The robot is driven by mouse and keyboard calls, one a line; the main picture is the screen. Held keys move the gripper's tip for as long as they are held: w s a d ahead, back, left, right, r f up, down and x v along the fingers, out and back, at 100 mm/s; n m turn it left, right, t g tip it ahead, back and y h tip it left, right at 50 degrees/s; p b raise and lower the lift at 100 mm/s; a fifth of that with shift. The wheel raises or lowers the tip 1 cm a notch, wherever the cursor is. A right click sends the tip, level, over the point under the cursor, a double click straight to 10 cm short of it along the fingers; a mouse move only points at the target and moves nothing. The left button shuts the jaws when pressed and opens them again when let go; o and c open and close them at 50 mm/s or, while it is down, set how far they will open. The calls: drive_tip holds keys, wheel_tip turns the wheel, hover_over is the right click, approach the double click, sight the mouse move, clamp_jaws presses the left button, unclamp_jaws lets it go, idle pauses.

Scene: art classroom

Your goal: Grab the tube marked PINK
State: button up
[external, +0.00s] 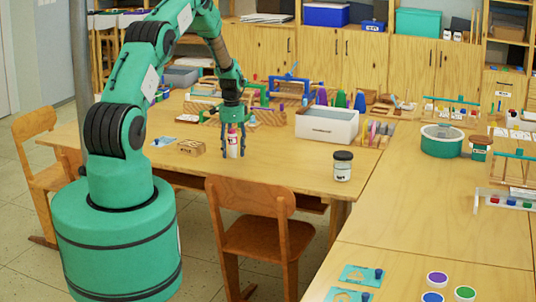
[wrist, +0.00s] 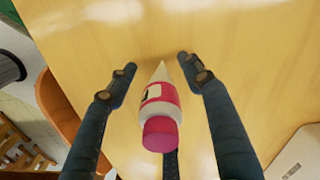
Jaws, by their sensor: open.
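A white tube with a pink label and pink cap (external: 232,142) stands upright on the wooden table (external: 280,168). My gripper (external: 232,150) points down over the tube with a finger on each side. In the wrist view my gripper (wrist: 156,62) is open, and gaps show between the tube and both fingers.
A small wooden block (external: 191,147) stands left of the tube. A white box (external: 327,123) and a dark-lidded jar (external: 342,166) stand to the right. A wooden chair (external: 252,225) is at the table's front edge. Bare tabletop lies between tube and jar.

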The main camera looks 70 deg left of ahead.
sight(232, 138)
idle(0.4)
clamp_jaws()
drive_tip(key=shift+r, duration=0.1)
drive_tip(key=shift+r, duration=0.75)
wheel_tip(232, 138, up, 2)
drive_tip(key=shift+r+p, duration=0.15)
drive_tip(key=shift+p, duration=0.3)
drive_tip(key=s+d, duration=0.3)
drive_tip(key=d, duration=0.1)
drive_tip(key=s+d+p, duration=0.1)
drive_tip(key=s+d, duration=0.3)
drive_tip(key=s+d+r, duration=0.1)
drive_tip(key=s+d, duration=0.2)
drive_tip(key=d, duration=0.1)
drive_tip(key=shift+s+p, duration=0.3)
drive_tip(key=shift+p, duration=0.05)
